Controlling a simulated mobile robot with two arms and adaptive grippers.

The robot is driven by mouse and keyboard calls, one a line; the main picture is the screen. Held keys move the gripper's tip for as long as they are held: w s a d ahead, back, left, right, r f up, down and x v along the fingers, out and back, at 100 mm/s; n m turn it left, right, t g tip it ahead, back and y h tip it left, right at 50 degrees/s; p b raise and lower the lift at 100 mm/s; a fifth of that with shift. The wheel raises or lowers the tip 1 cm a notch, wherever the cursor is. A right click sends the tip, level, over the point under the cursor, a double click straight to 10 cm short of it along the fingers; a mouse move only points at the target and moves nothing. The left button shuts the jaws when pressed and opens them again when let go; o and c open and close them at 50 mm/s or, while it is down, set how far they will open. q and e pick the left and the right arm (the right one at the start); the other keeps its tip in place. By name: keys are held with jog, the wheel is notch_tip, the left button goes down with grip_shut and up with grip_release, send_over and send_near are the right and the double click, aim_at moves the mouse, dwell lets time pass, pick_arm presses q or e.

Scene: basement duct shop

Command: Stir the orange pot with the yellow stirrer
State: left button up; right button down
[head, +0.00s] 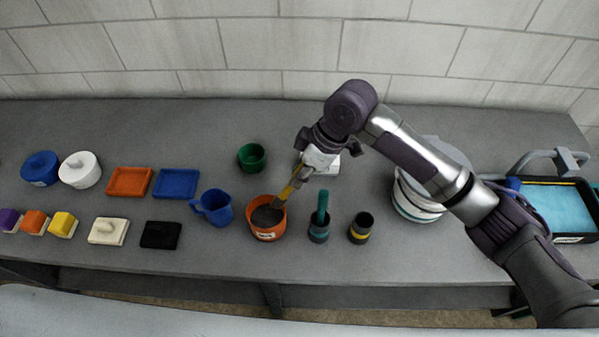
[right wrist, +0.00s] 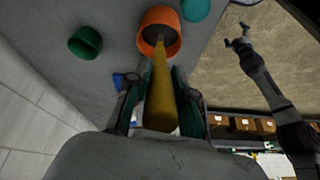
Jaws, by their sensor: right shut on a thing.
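The orange pot (head: 267,232) stands on the bench with dark contents inside and a white label on its front. My right gripper (head: 299,175) is shut on the yellow stirrer (head: 286,192), above and right of the pot. The stirrer tilts, and its lower end is inside the pot at the dark contents; its tip is hidden. In the right wrist view, the yellow stirrer (right wrist: 161,95) runs between the fingers into the orange pot (right wrist: 158,20). My left gripper does not show in the head view; an arm at the right of the wrist view is unclear.
A blue mug (head: 216,207) stands close left of the pot, a green cup (head: 252,157) behind it. A dark holder with a teal stirrer (head: 322,205) and a yellow-banded holder (head: 361,228) stand to the right. Trays, lidded pots and blocks fill the left.

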aim_at(300, 166)
jog(key=shift+r, duration=2.5)
